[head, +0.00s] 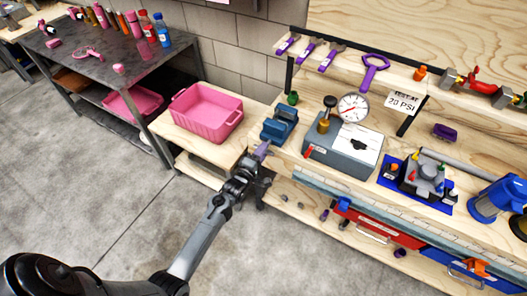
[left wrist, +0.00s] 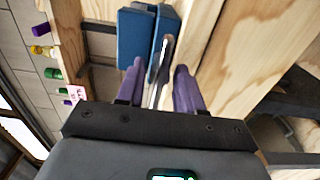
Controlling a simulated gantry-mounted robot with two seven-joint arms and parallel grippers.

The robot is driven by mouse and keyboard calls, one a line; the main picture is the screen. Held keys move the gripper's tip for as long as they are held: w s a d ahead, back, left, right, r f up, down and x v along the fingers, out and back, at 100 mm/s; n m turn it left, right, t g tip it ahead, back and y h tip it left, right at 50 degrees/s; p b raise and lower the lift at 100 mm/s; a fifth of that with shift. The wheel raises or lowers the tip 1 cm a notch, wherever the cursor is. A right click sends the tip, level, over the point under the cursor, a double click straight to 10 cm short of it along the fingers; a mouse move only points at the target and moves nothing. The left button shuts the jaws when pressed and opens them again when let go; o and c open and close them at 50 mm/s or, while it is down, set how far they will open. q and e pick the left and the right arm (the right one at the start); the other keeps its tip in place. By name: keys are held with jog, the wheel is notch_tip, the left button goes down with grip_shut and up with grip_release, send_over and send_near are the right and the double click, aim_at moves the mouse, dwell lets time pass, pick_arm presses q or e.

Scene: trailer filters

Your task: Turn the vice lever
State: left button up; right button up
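The blue vice (head: 279,125) is fixed at the left front corner of the wooden workbench. It also shows at the top of the left wrist view (left wrist: 134,38). Its metal lever (left wrist: 162,52) is a thin bar that hangs down from the vice front. My left gripper (head: 262,150) is just in front of and below the vice. In the left wrist view its two purple fingers (left wrist: 158,85) are apart, and the lever's lower end appears between them, nearer the left finger. I cannot tell whether a finger touches it. My right gripper is not in view.
A grey box with a pressure gauge (head: 353,107) stands right of the vice. A pink bin (head: 206,114) sits on a lower wooden table to the left. A dark metal table (head: 110,52) stands farther left.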

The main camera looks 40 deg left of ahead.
pick_arm(q)
jog(key=shift+w+a, duration=0.1)
jog(key=shift+w, duration=0.3)
grip_shut()
jog(key=shift+m, duration=0.4)
jog(key=m+p, duration=0.1)
jog(key=m, duration=0.2)
jog(key=shift+r, duration=0.1)
jog(key=m+p, duration=0.1)
jog(key=m, duration=0.3)
jog(key=shift+p, duration=0.3)
jog(key=m+p, duration=0.1)
jog(key=m, duration=0.5)
jog(key=shift+m, duration=0.4)
jog(key=m, duration=0.6)
jog(key=shift+p, duration=0.35)
